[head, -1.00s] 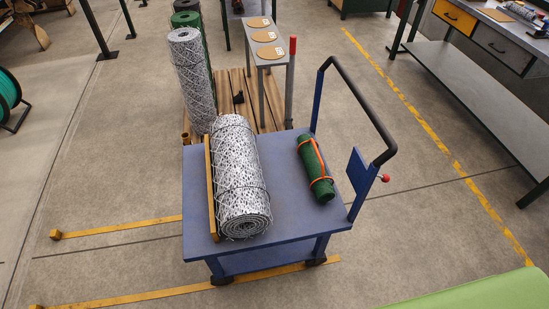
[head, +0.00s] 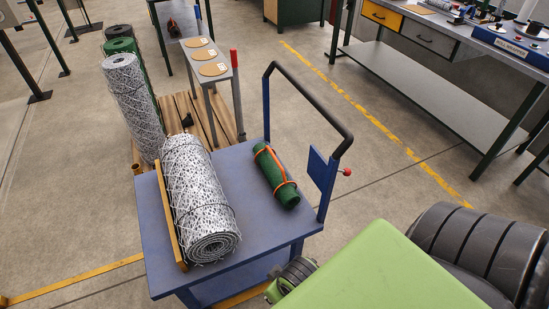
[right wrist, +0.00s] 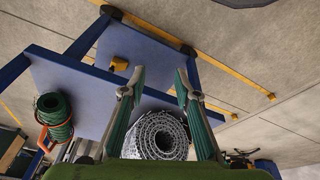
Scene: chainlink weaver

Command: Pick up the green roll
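The green roll (head: 268,168), tied with orange straps, lies on the blue cart top (head: 243,218), on the handle side. It also shows at the left of the right wrist view (right wrist: 52,106), end towards the camera. My right gripper (right wrist: 161,75) is open and empty, its two fingers apart. In that view the green roll is well to the left of the fingers, and the end of the grey mesh roll (right wrist: 161,137) shows between them. In the head view my right gripper cannot be made out. My left gripper is in neither view.
The large grey mesh roll (head: 197,200) lies beside the green roll, against a wooden strip (head: 170,218). The black cart handle (head: 310,105) rises at the right edge. Upright rolls (head: 133,100) stand on a pallet behind. A workbench (head: 440,95) is at the back right.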

